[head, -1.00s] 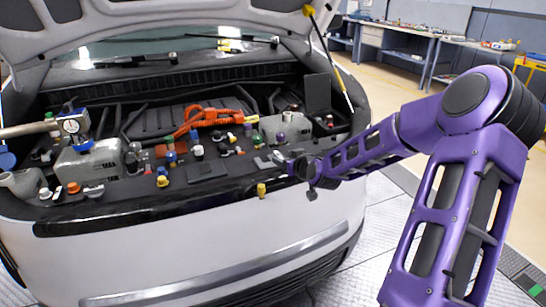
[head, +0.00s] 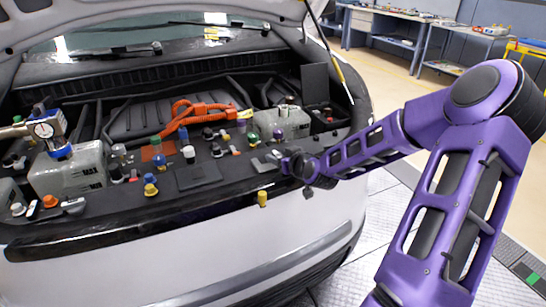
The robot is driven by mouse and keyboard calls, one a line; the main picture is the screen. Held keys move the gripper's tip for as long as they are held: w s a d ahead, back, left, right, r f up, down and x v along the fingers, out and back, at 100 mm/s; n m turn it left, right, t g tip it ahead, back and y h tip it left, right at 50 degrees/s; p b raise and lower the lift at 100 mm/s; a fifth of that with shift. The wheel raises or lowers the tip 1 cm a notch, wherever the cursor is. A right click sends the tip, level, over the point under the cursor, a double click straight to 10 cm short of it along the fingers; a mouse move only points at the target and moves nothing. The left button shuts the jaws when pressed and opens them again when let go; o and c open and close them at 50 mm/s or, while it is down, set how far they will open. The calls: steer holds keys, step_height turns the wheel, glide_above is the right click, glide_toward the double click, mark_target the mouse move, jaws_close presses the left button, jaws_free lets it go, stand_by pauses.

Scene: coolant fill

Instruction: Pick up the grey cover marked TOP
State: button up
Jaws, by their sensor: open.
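A flat dark grey plate (head: 198,176) lies near the front edge of the engine bay, left of my gripper. A smaller, lighter grey flat piece (head: 264,163) lies close beside the fingertips. I cannot read the word TOP on either one, so I cannot tell which is the cover. My gripper (head: 279,158) is open at the end of my purple arm, low over the right front of the bay. The fingers are small and partly hidden by the wrist, and I see nothing held between them.
A grey tank (head: 284,123) stands behind my gripper, and orange cables (head: 195,115) cross the middle. A gauge (head: 43,130) sits at left above another tank (head: 68,169). The raised hood overhangs the bay; its prop stands at right.

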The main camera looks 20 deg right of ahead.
steer(key=shift+w, duration=0.15)
jaws_close()
steer(key=shift+r, duration=0.1)
stand_by(0.4)
